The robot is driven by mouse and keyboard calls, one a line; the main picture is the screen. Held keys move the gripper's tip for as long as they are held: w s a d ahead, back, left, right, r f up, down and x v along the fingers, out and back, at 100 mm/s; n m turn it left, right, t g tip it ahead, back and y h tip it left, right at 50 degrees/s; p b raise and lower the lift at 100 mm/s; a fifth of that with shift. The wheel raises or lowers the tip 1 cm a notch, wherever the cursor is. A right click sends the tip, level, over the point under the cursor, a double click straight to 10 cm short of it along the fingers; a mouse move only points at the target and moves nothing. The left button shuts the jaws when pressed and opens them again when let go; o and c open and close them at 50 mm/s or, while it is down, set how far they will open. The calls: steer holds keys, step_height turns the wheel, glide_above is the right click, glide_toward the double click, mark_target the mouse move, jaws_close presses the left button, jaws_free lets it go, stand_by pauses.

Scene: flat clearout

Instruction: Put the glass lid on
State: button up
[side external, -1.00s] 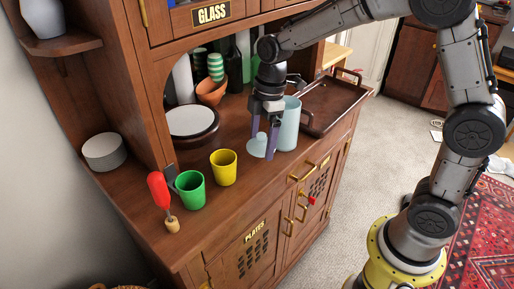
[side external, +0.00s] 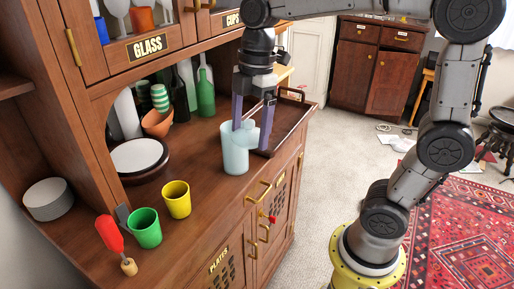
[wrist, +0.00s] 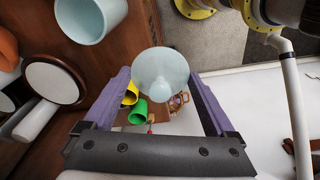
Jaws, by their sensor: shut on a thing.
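A pale blue glass canister (side external: 235,158) stands upright on the wooden counter. Its open mouth shows in the wrist view (wrist: 92,10) at the upper left. My gripper (side external: 252,128) is shut on the round pale glass lid (wrist: 160,68), with its knob between the fingers. In the side view the lid (side external: 250,133) hangs off the counter beside the canister's upper part and overlaps it in the picture. In the wrist view the lid and the canister are apart. The side view does not show clearly how far apart they are in depth.
A brown tray (side external: 291,111) lies behind my gripper. A white-topped round object (side external: 138,155) and bottles (side external: 206,95) stand in the alcove.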

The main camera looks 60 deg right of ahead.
step_height(320, 180, up, 3)
glide_above(235, 149)
steer(key=d, duration=0.1)
steer(key=w+d, duration=0.1)
steer(key=w+d+m, duration=0.1)
steer(key=shift+f, duration=0.3)
steer(key=shift+f, duration=2.55)
steer(key=shift+f, duration=0.9)
steer(key=o, duration=1)
steer(key=shift+o, duration=0.2)
